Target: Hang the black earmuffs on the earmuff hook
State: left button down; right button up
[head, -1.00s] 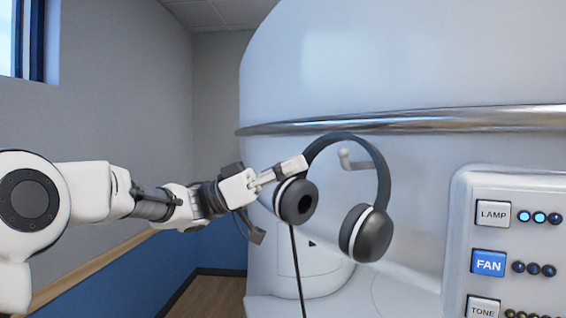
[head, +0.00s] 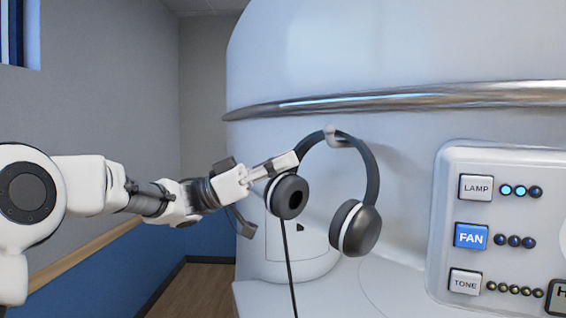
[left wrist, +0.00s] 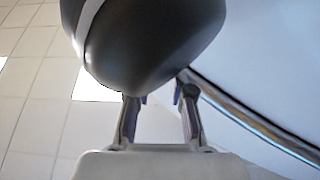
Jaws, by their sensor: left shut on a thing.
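The black earmuffs (head: 371,170) hang with the headband up and the two cups down in the head view. My left gripper (head: 291,160) is shut on the left side of the headband, just above the left cup. The earmuff hook (head: 333,137), a pale rounded peg on the white magnet housing, shows at the top of the headband arch. The band overlaps the hook there; I cannot tell whether it rests on it. In the left wrist view, a dark cup (left wrist: 150,40) fills the upper middle, above the fingers (left wrist: 160,115). My right gripper is not in view.
A control panel (head: 450,205) with LAMP, FAN and TONE buttons is on the right of the housing. A chrome rail (head: 420,100) runs across above the hook. A black cable (head: 288,265) hangs from the left cup. Open floor (head: 195,285) lies lower left.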

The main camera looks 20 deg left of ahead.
pick_arm(q)
jog(key=c, duration=0.9)
grip_release()
jog(key=shift+c, duration=0.2)
